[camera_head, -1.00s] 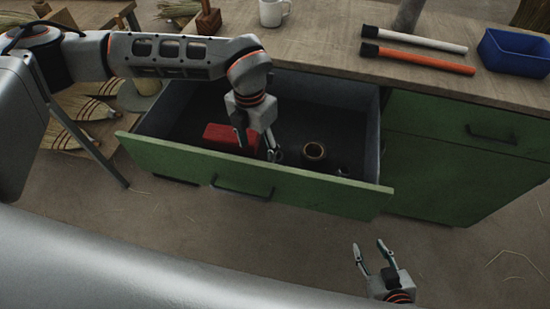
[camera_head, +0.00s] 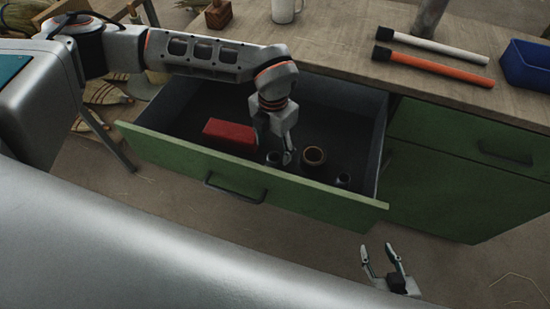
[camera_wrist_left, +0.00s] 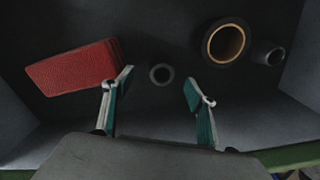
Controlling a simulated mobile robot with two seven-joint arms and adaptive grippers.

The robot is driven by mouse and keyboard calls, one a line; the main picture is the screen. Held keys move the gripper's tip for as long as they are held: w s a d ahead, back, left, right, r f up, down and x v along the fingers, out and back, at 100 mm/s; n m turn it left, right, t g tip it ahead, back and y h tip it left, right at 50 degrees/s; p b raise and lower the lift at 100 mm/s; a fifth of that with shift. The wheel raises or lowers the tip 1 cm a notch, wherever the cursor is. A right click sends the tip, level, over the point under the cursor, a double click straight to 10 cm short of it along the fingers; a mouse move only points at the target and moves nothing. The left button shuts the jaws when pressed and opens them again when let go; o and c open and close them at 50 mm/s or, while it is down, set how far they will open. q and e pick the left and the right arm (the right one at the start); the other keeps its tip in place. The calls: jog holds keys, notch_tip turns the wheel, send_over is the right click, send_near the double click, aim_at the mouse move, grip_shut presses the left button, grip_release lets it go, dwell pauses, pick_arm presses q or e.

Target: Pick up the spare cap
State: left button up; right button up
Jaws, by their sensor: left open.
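My left gripper (camera_head: 276,150) reaches down into the open green drawer (camera_head: 230,180), fingers apart and empty. In the left wrist view, a small dark round cap-like piece (camera_wrist_left: 161,74) lies ahead of and between the open fingertips (camera_wrist_left: 160,82), apart from them. It also shows in the head view (camera_head: 273,158), beside the fingers. A second small dark round piece (camera_wrist_left: 268,53) lies further right, near the drawer's side wall, also in the head view (camera_head: 343,180). I cannot tell for certain which is the spare cap. My right gripper (camera_head: 377,250) is open and empty in front of the cabinet.
A red block (camera_head: 229,134) lies left in the drawer. On the bench are a white rod (camera_head: 435,47), an orange rod (camera_head: 430,67), a blue bin (camera_head: 527,65) and a mug (camera_head: 284,10).

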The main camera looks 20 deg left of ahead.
aim_at(274, 157)
pick_arm(q)
jog(key=f, duration=0.4)
jog(key=shift+s+d+f, duration=0.15)
jog(key=shift+d+f, duration=0.05)
jog(key=shift+f, duration=0.05)
jog(key=c, duration=0.9)
jog(key=shift+r, duration=0.15)
